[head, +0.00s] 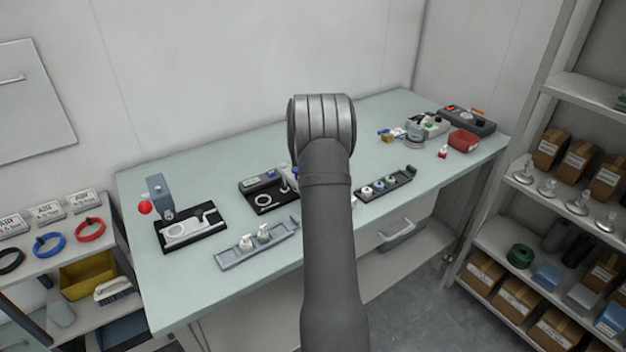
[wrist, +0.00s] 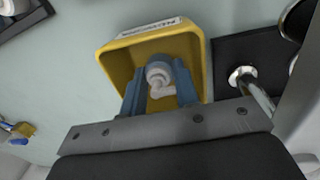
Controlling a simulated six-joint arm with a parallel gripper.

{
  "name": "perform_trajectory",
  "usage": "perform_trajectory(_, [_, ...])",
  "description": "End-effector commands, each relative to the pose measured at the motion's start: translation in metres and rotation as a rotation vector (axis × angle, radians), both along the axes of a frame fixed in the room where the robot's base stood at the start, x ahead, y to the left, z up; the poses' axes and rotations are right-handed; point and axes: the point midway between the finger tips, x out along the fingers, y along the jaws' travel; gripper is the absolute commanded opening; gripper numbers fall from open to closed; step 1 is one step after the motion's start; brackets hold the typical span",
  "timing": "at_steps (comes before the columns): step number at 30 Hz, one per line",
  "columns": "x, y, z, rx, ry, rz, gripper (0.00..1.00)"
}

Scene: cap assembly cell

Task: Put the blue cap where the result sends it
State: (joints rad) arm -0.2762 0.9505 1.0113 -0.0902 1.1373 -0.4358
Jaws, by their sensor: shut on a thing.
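My gripper (wrist: 158,95) is shut on a pale pump-style cap (wrist: 158,76) with a side nozzle, held between its two blue fingers. No blue shows clearly on this cap, so I cannot tell whether it is the blue one. The cap is seen in front of the inside of a yellow bin (wrist: 112,62); I cannot tell its height above the bottom. In the head view my arm hides the gripper and yellow bin. A dark tray (head: 400,184) right of my arm holds caps, one with a blue collar (head: 378,186).
A black fixture with a metal post (wrist: 243,78) stands right of the bin. The head view shows a grey tray with caps (head: 228,262), a black fixture with a red ball (head: 145,207) and a red bin (head: 463,140). The table's back left is clear.

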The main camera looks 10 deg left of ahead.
Motion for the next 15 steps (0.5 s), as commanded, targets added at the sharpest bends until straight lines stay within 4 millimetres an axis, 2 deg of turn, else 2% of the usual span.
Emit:
perform_trajectory(13, [0.0001, -0.0001, -0.0067, 0.001, -0.001, 0.0, 0.19])
perform_trajectory(14, [0.0002, 0.0, -0.0061, 0.0, -0.001, 0.0, 0.34])
perform_trajectory(15, [0.0002, 0.0, -0.006, 0.0, -0.001, 0.0, 0.37])
